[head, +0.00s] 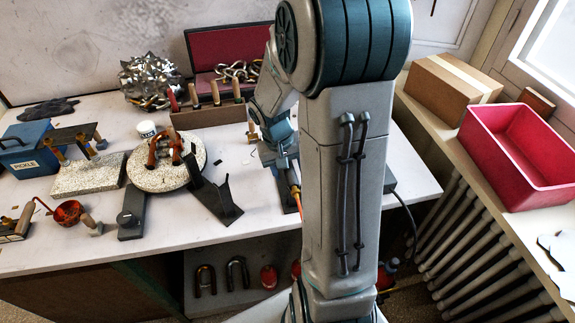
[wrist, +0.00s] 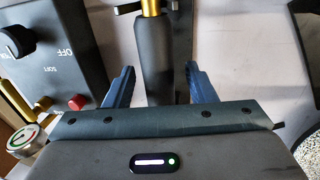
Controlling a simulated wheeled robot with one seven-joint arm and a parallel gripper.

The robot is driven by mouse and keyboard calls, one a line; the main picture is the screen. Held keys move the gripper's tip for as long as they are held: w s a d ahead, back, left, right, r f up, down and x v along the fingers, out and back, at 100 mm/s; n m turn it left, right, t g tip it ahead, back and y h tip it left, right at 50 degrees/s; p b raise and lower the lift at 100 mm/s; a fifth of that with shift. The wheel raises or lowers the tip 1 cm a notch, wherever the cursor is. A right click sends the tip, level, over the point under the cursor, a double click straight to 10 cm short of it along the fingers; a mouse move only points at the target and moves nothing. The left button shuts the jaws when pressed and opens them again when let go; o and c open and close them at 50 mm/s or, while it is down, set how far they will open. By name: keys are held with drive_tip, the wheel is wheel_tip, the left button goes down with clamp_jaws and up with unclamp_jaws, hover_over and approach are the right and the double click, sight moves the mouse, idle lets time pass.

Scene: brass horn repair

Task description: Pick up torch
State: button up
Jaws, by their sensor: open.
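The torch (wrist: 154,50) has a dark cylindrical handle with a brass-coloured tube at its end, seen in the wrist view. My gripper (wrist: 160,80) is open, with one blue finger on each side of the handle. Gaps show between the handle and both fingers. The lower part of the handle is hidden behind my gripper's body. In the head view, a thin brass-orange piece, likely the torch (head: 296,190), shows beside my arm; my arm hides most of this area.
A control box (wrist: 55,50) marked OFF and SOFT stands left of the torch in the wrist view. In the head view, a dark angled stand (head: 218,200) and a speckled round slab (head: 150,178) lie to the left. Bare tabletop (head: 262,215) shows between stand and arm.

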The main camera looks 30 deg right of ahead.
drive_tip(key=c, duration=1)
drive_tip(key=shift+r, duration=0.15)
